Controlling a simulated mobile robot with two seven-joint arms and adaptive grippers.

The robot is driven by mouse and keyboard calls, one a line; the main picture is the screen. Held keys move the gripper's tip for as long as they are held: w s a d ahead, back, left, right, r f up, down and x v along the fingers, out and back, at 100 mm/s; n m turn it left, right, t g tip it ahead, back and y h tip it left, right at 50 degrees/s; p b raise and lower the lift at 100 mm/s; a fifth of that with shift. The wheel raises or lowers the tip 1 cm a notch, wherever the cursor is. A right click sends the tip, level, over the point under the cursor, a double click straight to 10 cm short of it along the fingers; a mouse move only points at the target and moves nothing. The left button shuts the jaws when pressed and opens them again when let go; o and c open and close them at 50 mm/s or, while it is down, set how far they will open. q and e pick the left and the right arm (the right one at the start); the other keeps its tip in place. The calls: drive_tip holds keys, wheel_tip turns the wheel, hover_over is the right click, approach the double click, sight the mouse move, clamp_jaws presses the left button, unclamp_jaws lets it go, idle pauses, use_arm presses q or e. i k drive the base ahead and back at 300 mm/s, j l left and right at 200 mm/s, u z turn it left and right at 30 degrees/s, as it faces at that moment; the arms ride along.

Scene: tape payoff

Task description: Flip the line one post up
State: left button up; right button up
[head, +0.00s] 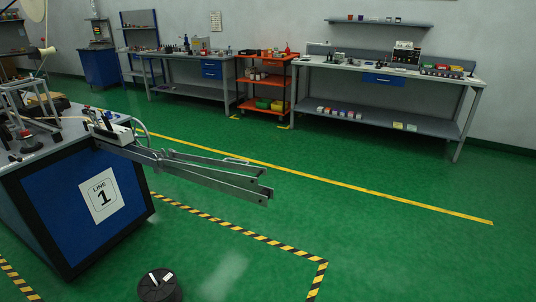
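The Line 1 bench (70,207) stands at the left, with a blue side panel and a white sign reading "LINE 1" (99,194). A grey metal frame of long bars (215,177) juts out nearly level from the bench's right edge over the floor. It looks like the post, lying down rather than upright. A pale curved tube (142,128) and a light-coloured bracket (111,133) sit at its bench end. Neither of my grippers is in view.
A dark round object (159,285) is at the bottom edge, partly cut off. Yellow-black striped tape (245,233) marks the floor around the bench. The green floor to the right is clear. Workbenches (385,70) and an orange cart (264,80) line the back wall.

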sight(162, 162)
drive_tip(key=i+l+z, duration=0.25)
drive_tip(key=i+z, duration=0.15)
drive_tip(key=i+l+z, duration=0.1)
drive_tip(key=i+z, duration=0.3)
drive_tip(key=i, duration=0.25)
drive_tip(key=i+u, duration=0.35)
drive_tip(key=i+l+u, duration=0.1)
drive_tip(key=i+u, duration=0.15)
drive_tip(key=u, duration=0.15)
drive_tip(key=i+l+u, duration=0.2)
drive_tip(key=u, duration=0.15)
drive_tip(key=i+l+u, duration=0.1)
drive_tip(key=u, duration=0.3)
drive_tip(key=i+l+u, duration=0.2)
drive_tip(key=u, duration=0.25)
drive_tip(key=i+l+u, duration=0.2)
drive_tip(key=u, duration=0.2)
drive_tip(key=i+l+u, duration=0.2)
drive_tip(key=l+u, duration=0.25)
drive_tip(key=i+l+u, duration=0.1)
drive_tip(key=l+u, duration=0.35)
drive_tip(key=k+l+u, duration=0.15)
drive_tip(key=k, duration=0.2)
